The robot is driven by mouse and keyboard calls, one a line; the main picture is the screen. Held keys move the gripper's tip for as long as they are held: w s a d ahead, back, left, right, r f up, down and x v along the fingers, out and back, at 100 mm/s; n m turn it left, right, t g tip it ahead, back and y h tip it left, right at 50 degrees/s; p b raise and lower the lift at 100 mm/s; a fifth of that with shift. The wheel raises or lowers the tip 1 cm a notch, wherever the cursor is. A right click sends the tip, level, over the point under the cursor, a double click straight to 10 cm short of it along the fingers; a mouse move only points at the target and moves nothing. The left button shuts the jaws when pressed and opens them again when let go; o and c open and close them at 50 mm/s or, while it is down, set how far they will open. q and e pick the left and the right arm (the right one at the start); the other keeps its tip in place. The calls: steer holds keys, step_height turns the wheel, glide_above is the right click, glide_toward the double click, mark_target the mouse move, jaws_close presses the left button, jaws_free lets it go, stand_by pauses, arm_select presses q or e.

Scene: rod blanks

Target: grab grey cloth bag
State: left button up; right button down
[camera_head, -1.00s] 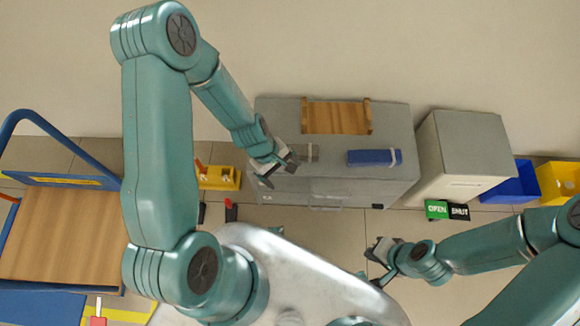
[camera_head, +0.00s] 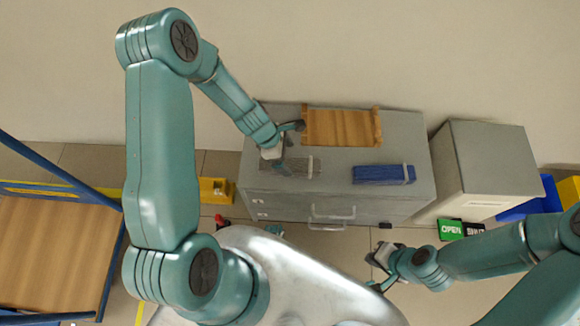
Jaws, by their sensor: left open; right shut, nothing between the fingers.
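A long grey bundle (camera_head: 303,167) with a pale band near its right end lies on top of the grey cabinet (camera_head: 412,135); it appears to be the grey cloth bag. My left gripper (camera_head: 294,148) is open at the bundle's left part, one finger towards the wooden rack and one over the bundle. The finger and wrist hide part of its left end; I cannot tell whether they touch it. My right gripper (camera_head: 376,270) is shut and empty, low in front of the cabinet, away from the bag.
A blue bundle (camera_head: 382,174) with a pale band lies to the right on the cabinet. A wooden rack (camera_head: 342,128) stands behind. A pale box cabinet (camera_head: 490,165), OPEN/SHUT signs (camera_head: 451,229), a blue bin (camera_head: 549,198) and a yellow bin (camera_head: 569,190) are right. A blue-framed cart (camera_head: 60,255) is left.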

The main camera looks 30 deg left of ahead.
mark_target(287, 163)
arm_select(q)
steer(key=f+b, duration=0.2)
steer(key=d+f+b, duration=0.1)
steer(key=f, duration=0.1)
steer(key=shift+s+f+b, duration=0.2)
steer(key=shift+b, duration=0.15)
steer(key=shift+w+d+f, duration=0.1)
steer(key=shift+d+f, duration=0.05)
steer(key=shift+f, duration=0.15)
steer(key=shift+r, duration=0.1)
steer(key=c, duration=1.1)
